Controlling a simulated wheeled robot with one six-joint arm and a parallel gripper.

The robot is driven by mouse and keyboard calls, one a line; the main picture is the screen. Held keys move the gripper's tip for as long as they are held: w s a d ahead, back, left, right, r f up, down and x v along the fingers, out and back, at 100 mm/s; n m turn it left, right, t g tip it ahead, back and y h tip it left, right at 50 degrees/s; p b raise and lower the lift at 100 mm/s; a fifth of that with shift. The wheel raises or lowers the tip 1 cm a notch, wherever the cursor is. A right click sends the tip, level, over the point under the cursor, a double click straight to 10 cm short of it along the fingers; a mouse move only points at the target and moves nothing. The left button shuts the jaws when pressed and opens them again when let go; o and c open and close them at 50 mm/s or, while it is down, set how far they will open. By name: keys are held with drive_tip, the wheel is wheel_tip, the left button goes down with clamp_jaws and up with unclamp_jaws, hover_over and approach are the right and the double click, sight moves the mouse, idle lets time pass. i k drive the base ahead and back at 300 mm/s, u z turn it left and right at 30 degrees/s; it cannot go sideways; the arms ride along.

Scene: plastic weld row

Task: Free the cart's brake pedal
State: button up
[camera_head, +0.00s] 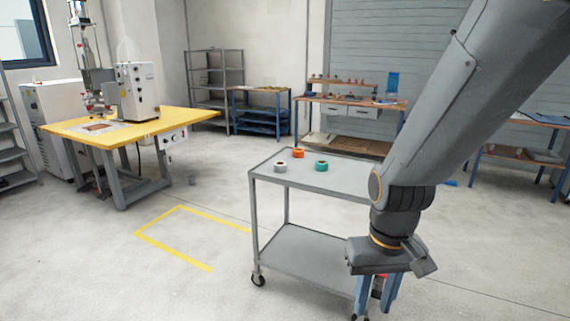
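The grey two-shelf cart (300,262) stands in the middle on casters, one of them (258,280) showing at its left. My gripper (375,306) points down at the cart's near right corner, in front of its lower shelf. Its two blue fingers stand apart, so it looks open. A small red part (378,285) shows between the fingers. It may be the brake pedal, but I cannot tell whether the fingers touch it. My gripper and arm hide the cart's right end, and the fingertips run close to the lower picture edge.
White, orange (297,153) and teal (321,165) rolls lie on the cart's top. A yellow floor outline (180,240) lies empty to its left. A yellow-topped machine table (150,125) stands at the left. Shelves and workbenches line the back wall. The floor between is mostly clear.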

sight(376, 292)
drive_tip(key=z, duration=1.35)
drive_tip(key=i, duration=1.75)
drive_tip(key=u, duration=0.4)
